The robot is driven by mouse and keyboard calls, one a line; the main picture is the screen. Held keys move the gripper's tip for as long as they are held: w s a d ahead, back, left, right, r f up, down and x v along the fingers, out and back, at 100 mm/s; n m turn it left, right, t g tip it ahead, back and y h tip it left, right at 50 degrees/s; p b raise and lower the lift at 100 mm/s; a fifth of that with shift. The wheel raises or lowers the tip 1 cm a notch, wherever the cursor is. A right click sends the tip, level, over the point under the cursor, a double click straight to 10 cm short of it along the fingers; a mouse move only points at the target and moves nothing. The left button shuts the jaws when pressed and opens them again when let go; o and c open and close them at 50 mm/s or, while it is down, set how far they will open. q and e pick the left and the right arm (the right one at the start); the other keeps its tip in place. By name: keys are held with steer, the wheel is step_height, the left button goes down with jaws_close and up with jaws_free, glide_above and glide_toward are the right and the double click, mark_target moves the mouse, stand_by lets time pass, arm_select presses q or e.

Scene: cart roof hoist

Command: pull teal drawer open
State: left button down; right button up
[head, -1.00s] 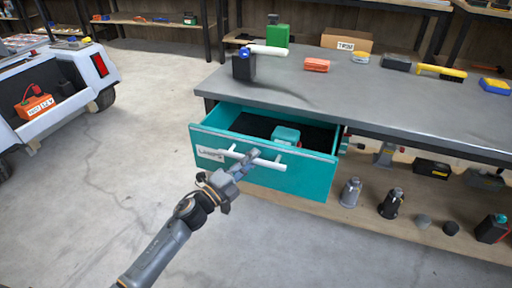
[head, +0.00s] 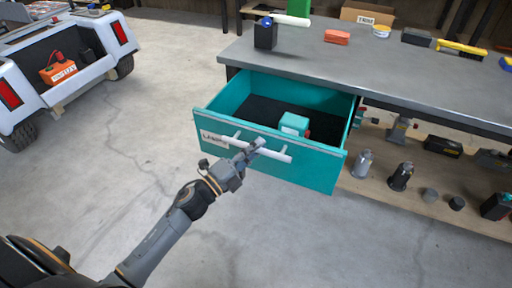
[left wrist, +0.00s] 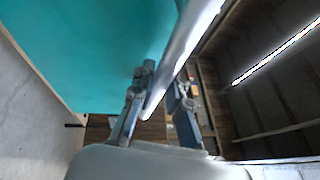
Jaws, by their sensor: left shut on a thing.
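The teal drawer (head: 312,174) hangs open under the grey workbench, its dark-lined inside showing. A white bar handle (head: 226,140) runs across its front, beside a paper label (head: 214,139). My left gripper (head: 258,147) is shut on the handle near its middle. In the left wrist view the white handle (left wrist: 187,40) passes between the fingers of my left gripper (left wrist: 156,100), with the teal drawer front (left wrist: 90,45) beside it. A teal-topped item (head: 293,124) with a red part lies in the drawer. My right gripper is not in view.
The workbench top (head: 330,75) carries a black block (head: 265,35) with a white cylinder (head: 288,20), and a red-orange box (head: 337,37). Bottles (head: 401,177) stand on the lower shelf. A white cart (head: 75,62) holding an orange battery (head: 58,72) is at left. Floor in front is clear.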

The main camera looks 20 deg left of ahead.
arm_select(q)
steer(key=c, duration=1.3)
jaws_free()
steer(key=v, duration=1.2)
steer(key=shift+a, duration=0.1)
